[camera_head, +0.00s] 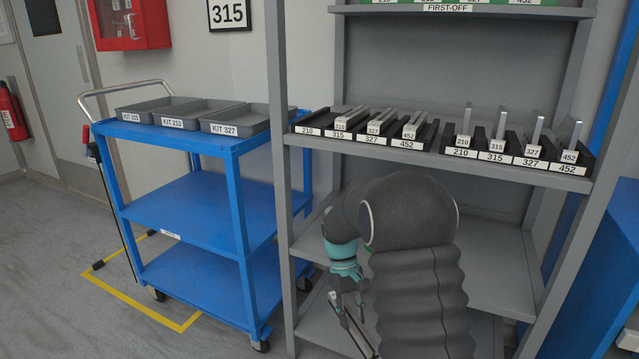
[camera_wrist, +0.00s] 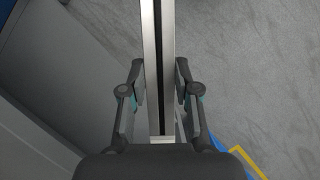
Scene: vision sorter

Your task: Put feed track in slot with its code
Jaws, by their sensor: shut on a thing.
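My gripper (camera_head: 347,296) hangs low in front of the shelf unit, shut on a feed track (camera_wrist: 151,60). The track is a long silver rail with a dark groove, running between both fingers in the wrist view; its code is not visible. On the middle shelf, the left slot rack (camera_head: 307,131) has slots labelled 210, 315, 327 and 452. Its 210 slot looks empty. Light tracks lie in the 315 slot (camera_head: 340,136), the 327 slot (camera_head: 371,140) and the 452 slot (camera_head: 408,145).
The right rack (camera_head: 496,157) repeats those codes and holds silver pieces standing up in each slot. A blue cart (camera_head: 190,209) with grey kit trays (camera_head: 235,124) stands left of the shelf. The shelf's left post (camera_head: 281,200) stands between cart and shelf. Boards below are mostly bare.

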